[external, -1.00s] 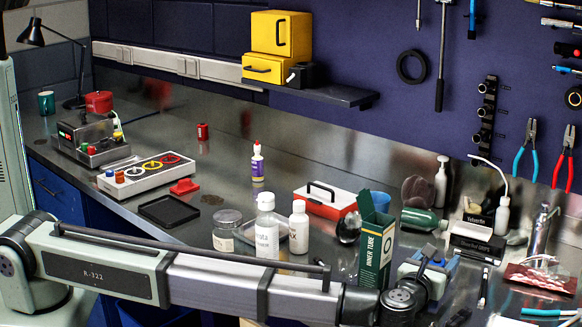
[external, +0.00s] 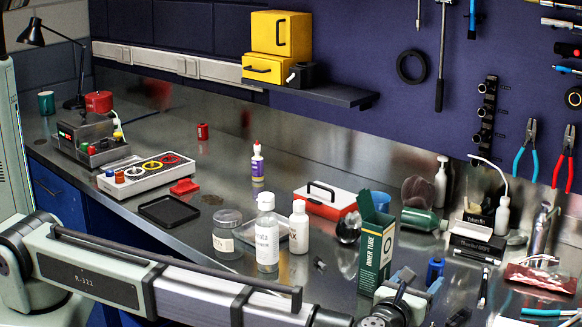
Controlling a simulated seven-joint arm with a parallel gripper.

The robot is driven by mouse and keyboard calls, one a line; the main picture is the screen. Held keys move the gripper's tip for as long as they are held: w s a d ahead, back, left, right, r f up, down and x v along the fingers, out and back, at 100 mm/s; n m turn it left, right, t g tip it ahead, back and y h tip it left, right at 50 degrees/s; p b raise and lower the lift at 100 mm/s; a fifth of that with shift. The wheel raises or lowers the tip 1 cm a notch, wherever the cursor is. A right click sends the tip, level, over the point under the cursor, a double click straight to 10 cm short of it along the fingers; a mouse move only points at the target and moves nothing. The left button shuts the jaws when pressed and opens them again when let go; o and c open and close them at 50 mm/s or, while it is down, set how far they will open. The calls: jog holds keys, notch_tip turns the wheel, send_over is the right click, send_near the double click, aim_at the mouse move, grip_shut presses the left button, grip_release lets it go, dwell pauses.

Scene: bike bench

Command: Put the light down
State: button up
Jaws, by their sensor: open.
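My gripper (external: 418,280) is low at the front right of the bench, just right of the green inner tube box (external: 376,247). It is open, with its jaws spread, and nothing shows held in it. A small blue cylinder (external: 435,270) stands just behind the jaws; I cannot tell whether it touches them. A small dark object (external: 319,264) lies on the bench left of the box. I cannot tell which of these small things is the light. A black desk lamp (external: 48,30) stands at the far left.
White bottles (external: 267,240) and a clear jar (external: 228,238) stand left of the box. A red-and-white toolbox (external: 325,203) and a green bottle (external: 420,220) are behind. A black tray (external: 169,211) lies left. Bare metal bench (external: 225,190) lies around the purple-labelled bottle.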

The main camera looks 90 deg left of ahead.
jog(key=shift+v, duration=1.05)
